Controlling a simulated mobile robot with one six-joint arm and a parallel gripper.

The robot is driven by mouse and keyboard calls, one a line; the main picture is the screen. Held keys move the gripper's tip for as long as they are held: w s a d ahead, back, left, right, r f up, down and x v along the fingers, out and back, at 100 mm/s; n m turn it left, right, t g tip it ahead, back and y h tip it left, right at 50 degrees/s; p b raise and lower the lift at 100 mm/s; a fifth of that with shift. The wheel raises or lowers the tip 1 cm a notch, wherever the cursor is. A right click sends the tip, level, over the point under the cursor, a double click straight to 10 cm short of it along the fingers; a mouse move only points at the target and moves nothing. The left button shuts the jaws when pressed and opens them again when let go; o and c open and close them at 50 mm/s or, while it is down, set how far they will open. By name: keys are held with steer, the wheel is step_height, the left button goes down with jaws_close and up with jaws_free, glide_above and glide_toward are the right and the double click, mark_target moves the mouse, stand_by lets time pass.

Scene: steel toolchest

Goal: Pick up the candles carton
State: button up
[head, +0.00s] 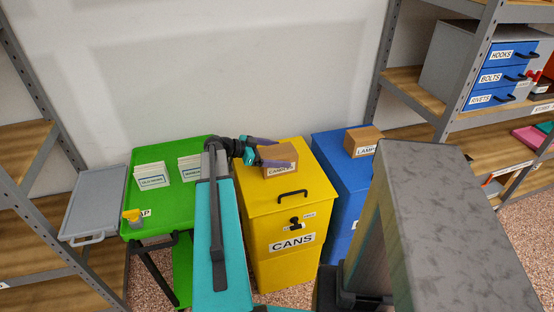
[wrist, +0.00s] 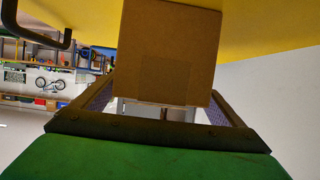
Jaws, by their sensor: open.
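The candles carton (head: 281,163) is a small brown box with a white label, sitting on top of the yellow cans bin (head: 262,202). My gripper (head: 277,153) has come in from the left, with its purple-padded fingers around the carton, one on the far side and one on the near side. In the wrist view the carton (wrist: 168,50) fills the middle between the open fingers (wrist: 160,97). Its lower part overlaps the opening. Whether either finger touches the carton is unclear.
A blue bin (head: 342,180) with a lamp carton (head: 364,141) stands to the right. A green table (head: 165,215) with white cartons and a yellow-topped item (head: 132,215) is on the left. The yellow bin has a black front handle (head: 292,194). Shelves flank both sides.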

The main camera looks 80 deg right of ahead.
steer(key=c, duration=1.4)
steer(key=shift+r, duration=0.15)
steer(key=shift+r+b, duration=0.8)
steer(key=shift+r, duration=4.1)
